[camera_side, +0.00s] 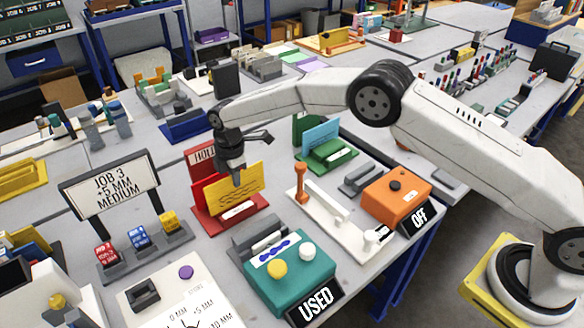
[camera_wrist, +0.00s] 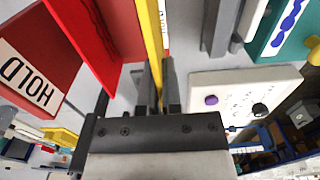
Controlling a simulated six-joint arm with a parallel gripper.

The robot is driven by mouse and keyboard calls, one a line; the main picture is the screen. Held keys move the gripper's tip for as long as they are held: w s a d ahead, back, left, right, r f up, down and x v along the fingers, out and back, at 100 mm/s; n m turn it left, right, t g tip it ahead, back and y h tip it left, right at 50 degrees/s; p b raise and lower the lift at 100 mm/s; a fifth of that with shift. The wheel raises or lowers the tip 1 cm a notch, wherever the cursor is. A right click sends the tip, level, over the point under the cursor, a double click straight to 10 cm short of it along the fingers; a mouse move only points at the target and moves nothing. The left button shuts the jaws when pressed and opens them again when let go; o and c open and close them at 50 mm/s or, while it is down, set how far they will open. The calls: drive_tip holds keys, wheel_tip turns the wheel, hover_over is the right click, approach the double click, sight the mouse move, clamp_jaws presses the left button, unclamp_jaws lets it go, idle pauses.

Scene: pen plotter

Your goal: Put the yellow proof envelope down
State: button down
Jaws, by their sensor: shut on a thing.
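The yellow proof envelope (camera_side: 234,190) stands upright with dark wavy lines on its face. My gripper (camera_side: 236,178) is shut on its top edge from above. In the wrist view the envelope (camera_wrist: 152,40) shows edge-on as a yellow strip between the two fingers of my gripper (camera_wrist: 156,88). The envelope is in front of the red holder (camera_side: 201,190), which has a HOLD sign (camera_side: 201,155). Its lower edge is at the holder's base, beside a white label. I cannot tell whether it rests on the base.
A green holder (camera_side: 326,158) with a blue card (camera_side: 320,137) stands to the right. A white stand with an orange handle (camera_side: 301,180), an orange OFF box (camera_side: 396,196) and a teal USED box (camera_side: 290,285) are close by. The JOB 3 sign (camera_side: 110,185) stands left.

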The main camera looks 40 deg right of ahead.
sight(232, 190)
drive_tip(key=shift+w+a+f, duration=0.2)
drive_tip(key=shift+w+f, duration=0.5)
drive_tip(key=shift+f, duration=0.15)
drive_tip(key=shift+f, duration=0.1)
drive_tip(key=shift+w+a+f, duration=0.1)
drive_tip(key=shift+w+f, duration=0.2)
drive_tip(key=shift+f, duration=1.55)
drive_tip(key=shift+f, duration=0.15)
drive_tip(key=c, duration=0.8)
unclamp_jaws()
wheel_tip(232, 190, up, 12)
drive_tip(key=shift+r, duration=0.2)
